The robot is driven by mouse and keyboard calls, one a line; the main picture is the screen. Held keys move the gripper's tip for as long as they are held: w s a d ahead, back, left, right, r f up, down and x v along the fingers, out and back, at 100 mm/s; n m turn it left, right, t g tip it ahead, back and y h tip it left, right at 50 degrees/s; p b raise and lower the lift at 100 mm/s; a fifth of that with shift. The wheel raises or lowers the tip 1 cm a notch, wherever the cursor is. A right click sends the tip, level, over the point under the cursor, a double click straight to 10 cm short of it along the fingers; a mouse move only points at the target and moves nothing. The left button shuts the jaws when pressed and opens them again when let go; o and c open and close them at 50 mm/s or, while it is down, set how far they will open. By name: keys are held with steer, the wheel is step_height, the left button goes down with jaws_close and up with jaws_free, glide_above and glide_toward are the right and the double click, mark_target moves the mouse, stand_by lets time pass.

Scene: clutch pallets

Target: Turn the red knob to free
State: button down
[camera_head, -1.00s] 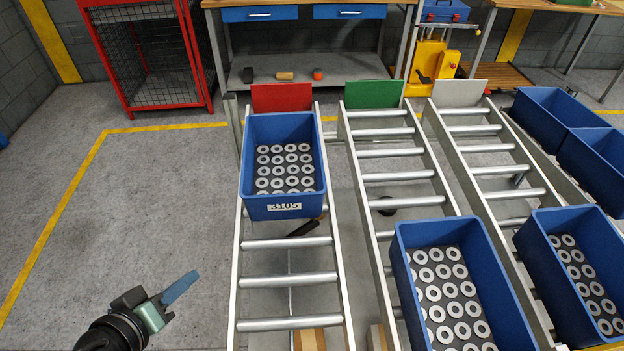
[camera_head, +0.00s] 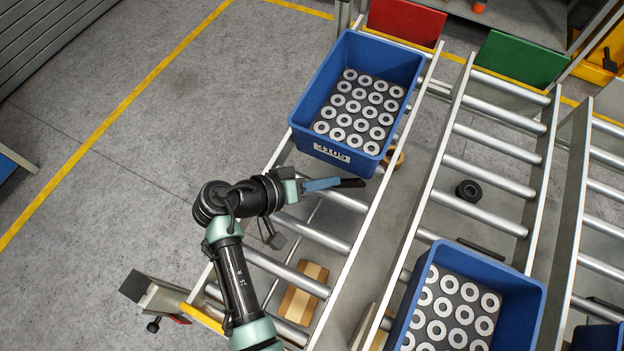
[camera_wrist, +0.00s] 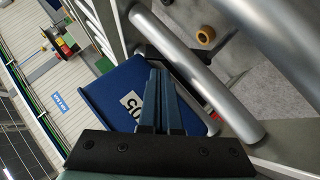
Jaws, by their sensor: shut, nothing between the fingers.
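No red knob can be made out for certain. A small red patch (camera_wrist: 213,115) shows beside the bin in the wrist view; I cannot tell what it is. My gripper (camera_head: 336,182) is over the left roller lane, its blue fingers shut and empty. In the wrist view the fingertips (camera_wrist: 159,73) stand in front of the blue bin (camera_wrist: 108,88). In the head view this bin (camera_head: 310,100), labelled 3105 and filled with grey rings, sits just beyond my gripper. A dark bar (camera_head: 352,183) shows at the fingertips; contact is unclear.
The left lane ends at a red plate (camera_head: 405,22), the middle lane at a green plate (camera_head: 522,58). Another blue bin (camera_head: 465,254) of rings stands on the middle lane. A tan disc (camera_head: 397,158) lies beside the left lane. The floor to the left is open.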

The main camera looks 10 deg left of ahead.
steer(key=shift+x, duration=1.6)
